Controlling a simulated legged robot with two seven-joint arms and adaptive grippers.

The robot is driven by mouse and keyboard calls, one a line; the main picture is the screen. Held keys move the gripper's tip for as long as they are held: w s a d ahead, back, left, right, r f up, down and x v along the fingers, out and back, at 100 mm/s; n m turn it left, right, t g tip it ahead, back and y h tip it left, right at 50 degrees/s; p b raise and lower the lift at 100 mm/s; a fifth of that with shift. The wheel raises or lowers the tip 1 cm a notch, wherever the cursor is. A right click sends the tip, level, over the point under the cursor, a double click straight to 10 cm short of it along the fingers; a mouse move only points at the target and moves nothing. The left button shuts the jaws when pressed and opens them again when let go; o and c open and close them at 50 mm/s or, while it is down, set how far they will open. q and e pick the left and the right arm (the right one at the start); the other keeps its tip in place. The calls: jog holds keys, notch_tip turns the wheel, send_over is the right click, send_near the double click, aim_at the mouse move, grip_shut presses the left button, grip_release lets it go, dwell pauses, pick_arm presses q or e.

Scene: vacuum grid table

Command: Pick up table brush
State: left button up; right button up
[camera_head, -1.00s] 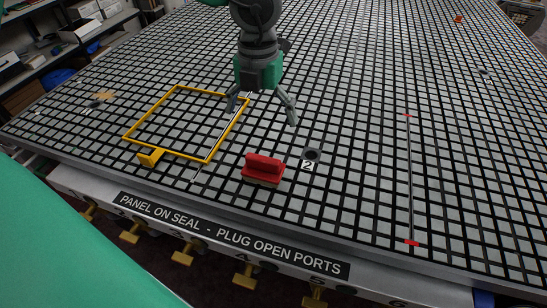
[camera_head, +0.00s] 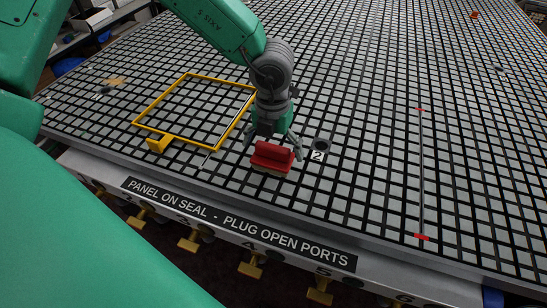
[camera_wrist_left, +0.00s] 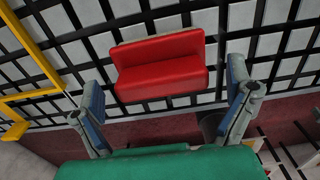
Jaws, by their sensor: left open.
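The table brush (camera_head: 272,157) has a red handle and a pale base strip. It rests on the grid table near its front edge, left of the port marked 2. My left gripper (camera_head: 272,146) is open just above and behind the brush, with one finger toward each end of it. In the left wrist view the red brush (camera_wrist_left: 160,66) lies between and beyond the two spread fingers (camera_wrist_left: 168,112), with a gap on both sides. I see no contact. My right gripper is not in view.
A yellow square frame (camera_head: 178,140) with a handle lies left of the brush. A dark port (camera_head: 322,145) marked 2 is to the right. A thin rod with red ends (camera_head: 421,237) lies farther right. The table front edge (camera_head: 240,222) carries a label and yellow valves below.

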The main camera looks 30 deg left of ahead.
aim_at(273, 146)
pick_arm(q)
jog(key=shift+f, duration=0.1)
jog(key=c, duration=1.3)
jog(key=shift+c, duration=0.2)
notch_tip(273, 146, up, 10)
jog(key=shift+r+p, duration=0.1)
jog(key=shift+p, duration=0.5)
